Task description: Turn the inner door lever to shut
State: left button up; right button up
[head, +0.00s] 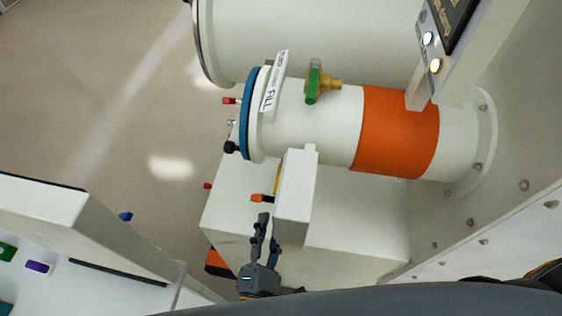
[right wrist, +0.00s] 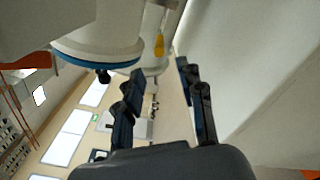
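My right gripper (head: 269,228) is open and empty, below a white box-shaped housing (head: 296,197) in the head view. An orange-tipped lever (head: 262,198) sticks out left from this housing, just above the fingertips and apart from them. In the right wrist view the fingers (right wrist: 160,70) are spread, and a yellow-orange handle (right wrist: 159,46) hangs beyond them. I cannot tell for sure which lever is the inner door's. A black knob (head: 231,147) sits on the blue-rimmed round door (head: 247,115); it also shows in the right wrist view (right wrist: 104,76). My left gripper is not in view.
A white cylinder (head: 310,122) with an orange band (head: 396,132) runs above the housing. It carries a green valve handle (head: 313,82) and a "FILL" sign (head: 272,87). A lit-button panel (head: 432,50) stands upper right. Open floor (head: 110,110) lies left.

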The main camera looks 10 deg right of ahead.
jog(key=p+x, duration=0.4)
jog(key=x, duration=0.7)
jog(key=shift+d+r+p, duration=0.1)
jog(key=shift+r+p, duration=0.05)
jog(key=shift+p, duration=0.2)
jog(key=shift+w+d, duration=0.1)
jog(key=shift+w, duration=0.35)
jog(key=shift+w+d, duration=0.1)
jog(key=shift+w, duration=0.05)
grip_shut()
